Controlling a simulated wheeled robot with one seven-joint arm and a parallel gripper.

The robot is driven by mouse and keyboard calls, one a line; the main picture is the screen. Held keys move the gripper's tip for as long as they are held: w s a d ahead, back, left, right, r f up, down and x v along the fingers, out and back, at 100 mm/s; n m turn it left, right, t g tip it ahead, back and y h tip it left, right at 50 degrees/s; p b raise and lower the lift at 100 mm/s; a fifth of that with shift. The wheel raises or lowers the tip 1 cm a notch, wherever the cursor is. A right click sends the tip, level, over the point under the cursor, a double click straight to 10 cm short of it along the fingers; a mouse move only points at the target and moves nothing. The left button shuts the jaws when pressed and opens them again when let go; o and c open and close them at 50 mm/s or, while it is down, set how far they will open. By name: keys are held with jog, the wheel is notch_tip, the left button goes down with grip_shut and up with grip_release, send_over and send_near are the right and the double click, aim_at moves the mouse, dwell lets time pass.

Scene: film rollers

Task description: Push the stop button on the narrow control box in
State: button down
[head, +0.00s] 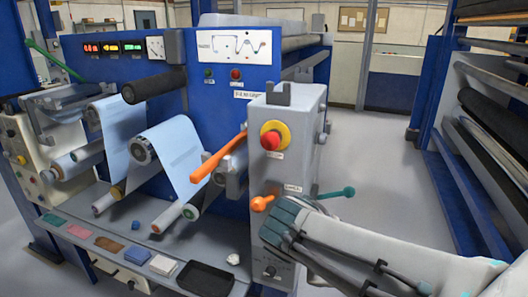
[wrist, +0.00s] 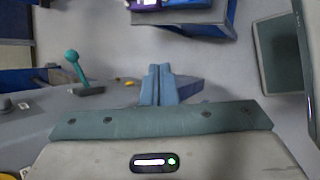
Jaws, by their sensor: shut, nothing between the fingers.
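The narrow control box (head: 290,165) is a tall grey housing in the middle of the head view. Its stop button (head: 270,140) is a red mushroom head on a yellow collar, high on the front face. An orange-knobbed lever (head: 262,203) sits lower on the same face. My gripper (head: 283,222) is in front of the box's lower right part, below and right of the button, apart from it. Its fingers are hard to make out there. In the wrist view my gripper (wrist: 155,72) shows two blue-grey fingers together with nothing between them.
A teal-knobbed lever (head: 340,192) sticks out right of the box; a teal lever also shows in the wrist view (wrist: 73,62). A long orange handle (head: 218,158) juts out left of the button. A black tray (head: 205,279) lies on the ledge. Open floor (head: 375,150) lies to the right.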

aim_at(268, 143)
jog(key=w+a+r+n+t, duration=0.3)
jog(key=a+r+n+t, duration=0.3)
jog(key=a, duration=0.4)
jog(key=w+a+r+n+t+b, duration=0.1)
jog(key=w+a+r+n+t, duration=0.2)
jog(key=a+r+n+t, duration=0.3)
jog(key=a+r+n, duration=0.2)
jog(key=a+n, duration=0.1)
jog(key=n, duration=0.2)
jog(key=shift+a, duration=0.35)
jog(key=p+x, duration=0.2)
jog(key=x, duration=1.1)
jog(key=shift+w+a, duration=0.1)
jog(key=shift+w, duration=0.5)
